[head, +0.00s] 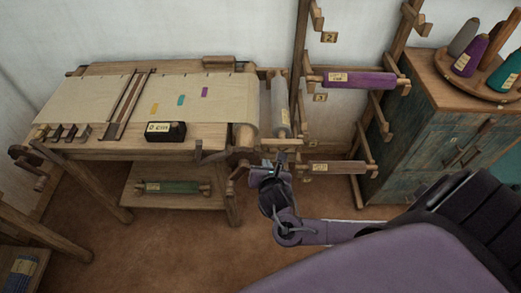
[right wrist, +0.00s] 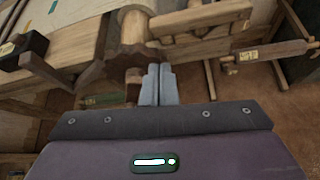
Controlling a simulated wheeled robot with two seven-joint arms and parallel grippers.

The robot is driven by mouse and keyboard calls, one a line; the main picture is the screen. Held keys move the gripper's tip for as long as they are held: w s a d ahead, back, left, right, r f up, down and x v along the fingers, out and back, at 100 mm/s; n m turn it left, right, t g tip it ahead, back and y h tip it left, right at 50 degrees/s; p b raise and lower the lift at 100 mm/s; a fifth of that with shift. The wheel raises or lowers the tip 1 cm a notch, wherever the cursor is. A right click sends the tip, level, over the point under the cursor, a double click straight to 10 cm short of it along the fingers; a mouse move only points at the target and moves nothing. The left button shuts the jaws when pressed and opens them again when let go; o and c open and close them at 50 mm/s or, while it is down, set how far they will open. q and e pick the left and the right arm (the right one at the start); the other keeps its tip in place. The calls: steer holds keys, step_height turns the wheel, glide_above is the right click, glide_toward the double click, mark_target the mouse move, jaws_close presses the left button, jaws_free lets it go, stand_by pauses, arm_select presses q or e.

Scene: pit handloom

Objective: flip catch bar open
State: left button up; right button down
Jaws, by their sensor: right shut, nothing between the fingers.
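The wooden loom (head: 100,145) stands at the left in the head view, with pale cloth over its top. At its right end are a cloth roller (head: 246,115) and short wooden parts; I cannot tell for sure which is the catch bar. My right gripper (head: 281,160) is beside this end, its fingers together and empty. In the right wrist view the gripper (right wrist: 160,72) points at a toothed-looking wooden wheel (right wrist: 128,62) and a wooden bar (right wrist: 200,16) beyond it. I cannot tell whether the fingertips touch either. My left gripper is out of view.
A wooden rack (head: 297,60) holds a purple roll (head: 358,79) close right of the loom. A blue-green cabinet (head: 425,140) with thread cones stands at the right. A dark labelled box (head: 165,131) sits on the loom; a green roll (head: 172,187) lies on its lower shelf.

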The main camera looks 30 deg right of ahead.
mark_target(262, 148)
steer(key=shift+w, duration=0.1)
steer(key=x, duration=1)
steer(key=shift+w+r, duration=0.1)
